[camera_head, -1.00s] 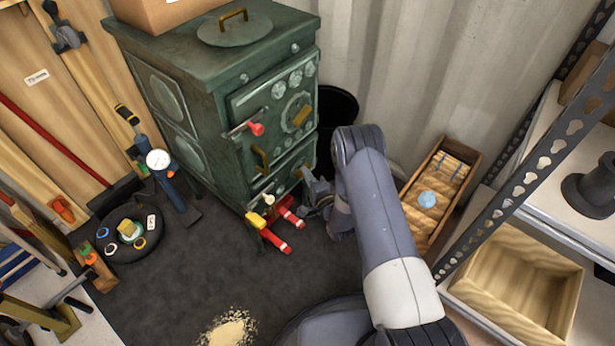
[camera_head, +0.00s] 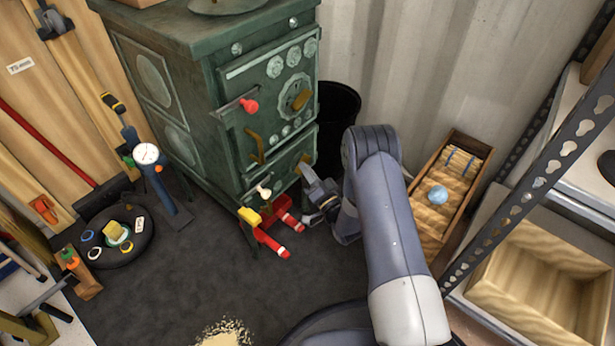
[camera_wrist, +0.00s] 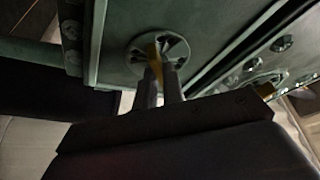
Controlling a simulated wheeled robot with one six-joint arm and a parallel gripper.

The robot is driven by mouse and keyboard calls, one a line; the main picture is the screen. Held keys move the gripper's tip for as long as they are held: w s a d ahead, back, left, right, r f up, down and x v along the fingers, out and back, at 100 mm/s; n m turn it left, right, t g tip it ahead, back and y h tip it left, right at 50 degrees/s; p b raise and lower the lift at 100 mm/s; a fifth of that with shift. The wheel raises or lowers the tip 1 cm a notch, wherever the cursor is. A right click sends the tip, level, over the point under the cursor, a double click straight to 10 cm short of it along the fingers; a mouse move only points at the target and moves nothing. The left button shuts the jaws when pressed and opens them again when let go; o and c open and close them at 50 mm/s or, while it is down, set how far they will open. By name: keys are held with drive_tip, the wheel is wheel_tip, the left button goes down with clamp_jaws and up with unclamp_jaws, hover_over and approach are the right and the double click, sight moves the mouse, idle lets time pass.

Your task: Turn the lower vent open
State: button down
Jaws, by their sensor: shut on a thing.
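The green stove (camera_head: 215,90) stands at the back with its front facing right. The lower vent is a round slotted disc (camera_wrist: 181,48) low on the stove front in the wrist view, with an upright brass tab (camera_wrist: 153,50) across it. My gripper (camera_wrist: 160,74) is shut on that tab, one finger on each side. In the head view my gripper (camera_head: 306,178) reaches the lower right of the stove front, where the brass tab (camera_head: 304,160) shows just above it. The lower vent's disc is mostly hidden there, so how far its slots are open cannot be told.
The upper vent (camera_head: 290,93) has its own brass tab. A black bin (camera_head: 338,115) stands behind; a wooden crate (camera_head: 427,240) is at right.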

drive_tip(key=shift+n, duration=0.5)
drive_tip(key=c, duration=1.5)
unclamp_jaws()
drive_tip(key=p+v, duration=0.2)
drive_tip(key=v, duration=0.8)
drive_tip(key=shift+s+d+f, duration=0.2)
drive_tip(key=shift+d+f, duration=0.05)
drive_tip(key=shift+d, duration=0.05)
